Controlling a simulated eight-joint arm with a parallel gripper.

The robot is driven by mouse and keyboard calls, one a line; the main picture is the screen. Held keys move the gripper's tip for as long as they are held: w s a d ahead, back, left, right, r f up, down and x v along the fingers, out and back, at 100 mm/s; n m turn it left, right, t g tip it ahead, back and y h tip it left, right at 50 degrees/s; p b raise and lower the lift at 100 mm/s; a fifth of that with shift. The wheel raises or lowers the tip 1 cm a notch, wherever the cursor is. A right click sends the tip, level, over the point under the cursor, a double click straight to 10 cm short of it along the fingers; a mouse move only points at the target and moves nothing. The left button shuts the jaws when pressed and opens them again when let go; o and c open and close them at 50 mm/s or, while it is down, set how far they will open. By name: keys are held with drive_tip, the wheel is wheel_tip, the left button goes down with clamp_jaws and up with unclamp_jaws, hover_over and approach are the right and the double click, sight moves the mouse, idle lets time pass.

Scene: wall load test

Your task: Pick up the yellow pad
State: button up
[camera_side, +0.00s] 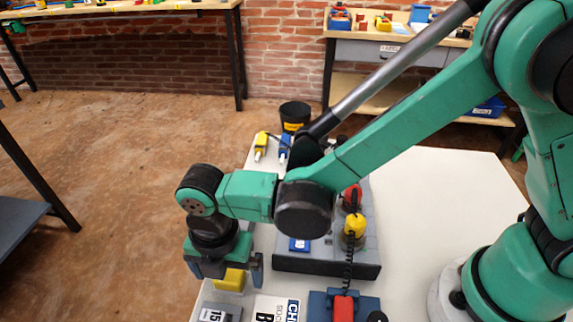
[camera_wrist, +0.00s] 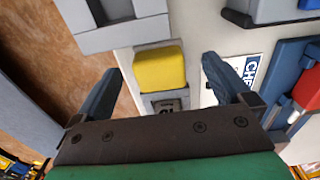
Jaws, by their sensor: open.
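The yellow pad (camera_side: 231,281) is a small block near the left edge of the white table, directly below my gripper (camera_side: 226,272) in the side view. In the wrist view the yellow pad (camera_wrist: 159,69) lies ahead of and between the two dark fingers of my gripper (camera_wrist: 155,82). The fingers are apart, with room on both sides of the pad. I cannot tell how far above the pad the fingertips are. Part of the pad's top is hidden by my gripper in the side view.
A grey block marked 15 (camera_side: 219,312) and a white label card (camera_side: 275,309) lie close by. A blue unit with a red handset (camera_side: 343,307) and a grey panel with coloured knobs (camera_side: 325,264) stand to the right. The white table (camera_side: 420,200) has bare room further right.

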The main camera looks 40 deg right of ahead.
sight(228, 273)
drive_tip(key=shift+f, duration=0.4)
clamp_jaws()
wheel_tip(228, 273, up, 20)
idle(0.6)
